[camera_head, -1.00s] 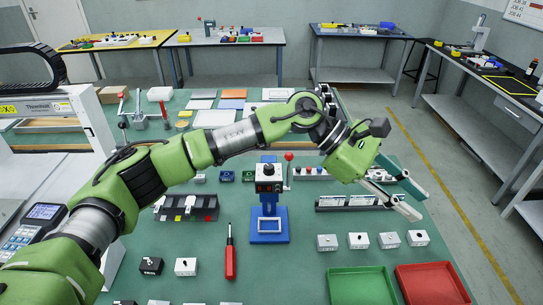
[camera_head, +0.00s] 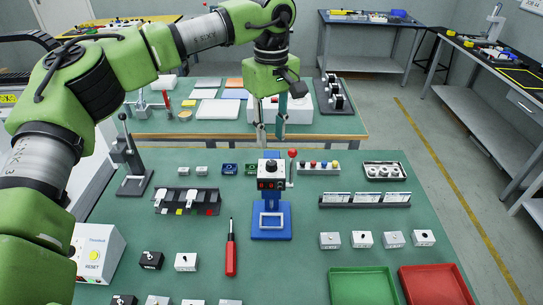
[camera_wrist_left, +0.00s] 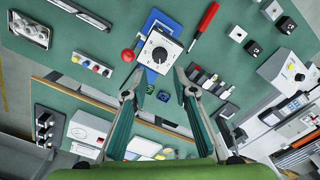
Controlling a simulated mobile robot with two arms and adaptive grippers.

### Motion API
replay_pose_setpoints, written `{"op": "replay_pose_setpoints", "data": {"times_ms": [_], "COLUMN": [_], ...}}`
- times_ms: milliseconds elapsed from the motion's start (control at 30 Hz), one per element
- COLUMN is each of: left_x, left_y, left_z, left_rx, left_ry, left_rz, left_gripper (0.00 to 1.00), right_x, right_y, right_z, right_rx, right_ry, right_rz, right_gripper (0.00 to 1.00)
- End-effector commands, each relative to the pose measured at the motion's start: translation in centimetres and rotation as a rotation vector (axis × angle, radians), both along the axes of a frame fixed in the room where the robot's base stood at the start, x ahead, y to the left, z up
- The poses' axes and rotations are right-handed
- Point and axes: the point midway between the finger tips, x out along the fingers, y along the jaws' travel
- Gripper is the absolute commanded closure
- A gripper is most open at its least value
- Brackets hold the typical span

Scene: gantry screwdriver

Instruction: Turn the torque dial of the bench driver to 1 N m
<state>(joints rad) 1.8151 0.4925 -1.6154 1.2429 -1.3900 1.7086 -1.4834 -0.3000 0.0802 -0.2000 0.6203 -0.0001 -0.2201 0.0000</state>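The bench driver (camera_head: 270,185) stands on a blue base in the middle of the green table, with a white head, a black dial on top and a red-knobbed lever at its right. In the left wrist view its dial (camera_wrist_left: 160,54) shows as a black knob on a white scale; the setting is too small to read. My left gripper (camera_head: 270,138) points down above and just behind the driver head, apart from it. In the left wrist view its fingers (camera_wrist_left: 154,82) are spread and empty, with the dial just beyond their tips. My right gripper is not in view.
A red screwdriver (camera_head: 231,250) lies left of the driver. A black rack (camera_head: 187,201) stands to the left, and a button strip (camera_head: 318,168) to the right. Green (camera_head: 362,287) and red (camera_head: 434,285) trays lie at front right. Table surface around the driver base is clear.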

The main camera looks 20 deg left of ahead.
Motion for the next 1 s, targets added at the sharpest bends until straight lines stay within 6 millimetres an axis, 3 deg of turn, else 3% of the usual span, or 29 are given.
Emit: {"op": "replay_pose_setpoints", "data": {"times_ms": [200,400,800,833,933,1000], "left_x": [-0.1,0.0,0.0,0.0,0.0,0.0], "left_y": [0.0,0.0,0.0,0.0,0.0,-0.1], "left_z": [-4.5,-7.2,-8.1,-8.1,-8.1,-8.1], "left_rx": [0.001,0.0,-0.001,-0.002,-0.001,-0.002], "left_ry": [0.003,0.001,-0.002,-0.001,0.0,-0.001], "left_rz": [0.001,0.0,0.001,0.001,0.001,0.001], "left_gripper": [0.74,0.74,0.74,0.77,1.0,1.0], "right_x": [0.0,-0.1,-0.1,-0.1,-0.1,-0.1], "right_y": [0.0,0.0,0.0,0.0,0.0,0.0], "right_z": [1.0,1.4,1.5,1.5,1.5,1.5], "right_rx": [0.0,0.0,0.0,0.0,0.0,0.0], "right_ry": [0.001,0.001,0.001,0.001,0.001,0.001], "right_rz": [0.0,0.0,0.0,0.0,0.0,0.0], "right_gripper": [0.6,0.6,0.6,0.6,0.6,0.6]}}
